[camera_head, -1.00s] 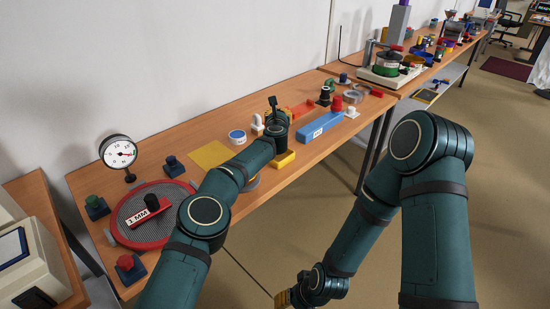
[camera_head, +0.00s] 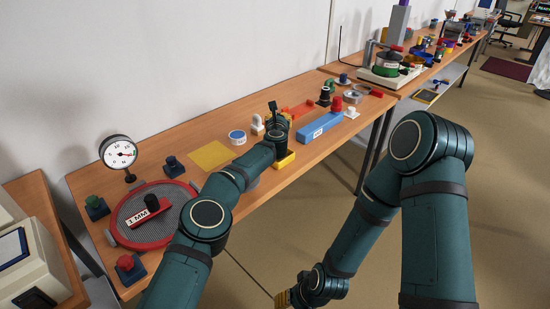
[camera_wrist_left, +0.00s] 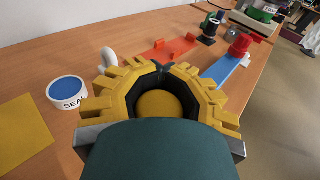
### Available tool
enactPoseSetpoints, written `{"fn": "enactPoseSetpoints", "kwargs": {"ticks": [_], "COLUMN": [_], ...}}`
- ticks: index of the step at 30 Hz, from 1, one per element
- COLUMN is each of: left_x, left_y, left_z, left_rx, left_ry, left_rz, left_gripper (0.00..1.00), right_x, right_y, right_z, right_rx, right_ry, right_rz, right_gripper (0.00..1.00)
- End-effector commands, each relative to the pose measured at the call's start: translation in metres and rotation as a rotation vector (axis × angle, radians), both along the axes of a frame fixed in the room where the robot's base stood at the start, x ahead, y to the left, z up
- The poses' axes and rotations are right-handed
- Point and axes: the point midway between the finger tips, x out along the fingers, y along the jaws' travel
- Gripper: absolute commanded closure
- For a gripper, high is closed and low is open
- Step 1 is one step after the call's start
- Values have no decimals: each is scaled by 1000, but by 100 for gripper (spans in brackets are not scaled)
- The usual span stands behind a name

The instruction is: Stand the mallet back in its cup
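My left gripper (camera_wrist_left: 158,92) is over the bench, its yellow fingers curved into a dark-lined ring around a rounded yellow shape (camera_wrist_left: 158,104). I cannot tell whether that shape is held or part of the gripper. In the head view my wrist hides most of that place. A small black upright piece with a wider top (camera_head: 272,105) shows just behind my wrist; it may be the mallet, but this is unclear. I cannot identify the cup. My right gripper (camera_head: 283,298) hangs low at the bottom edge, mostly cut off and away from the bench.
A white SEAL tub (camera_wrist_left: 68,92), a yellow mat (camera_head: 211,155) and a white loop (camera_head: 257,122) lie left of the gripper. A red holder (camera_wrist_left: 170,48) is behind it, a long blue block (camera_head: 320,128) right. A red-rimmed sieve (camera_head: 122,222) and dial gauge (camera_head: 118,152) stand farther left.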

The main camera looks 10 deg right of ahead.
Motion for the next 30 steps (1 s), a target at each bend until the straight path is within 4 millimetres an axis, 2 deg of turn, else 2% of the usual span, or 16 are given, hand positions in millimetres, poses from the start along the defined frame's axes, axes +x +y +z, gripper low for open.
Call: {"fn": "enactPoseSetpoints", "kwargs": {"ticks": [30], "left_x": [0], "left_y": [0], "left_z": [-16], "left_rx": [1], "left_ry": [-1], "left_rz": [1], "left_gripper": [100], "right_x": [0], "right_y": [0], "right_z": [0], "right_rx": [0], "right_ry": [0], "right_rz": [0], "right_gripper": [53]}}
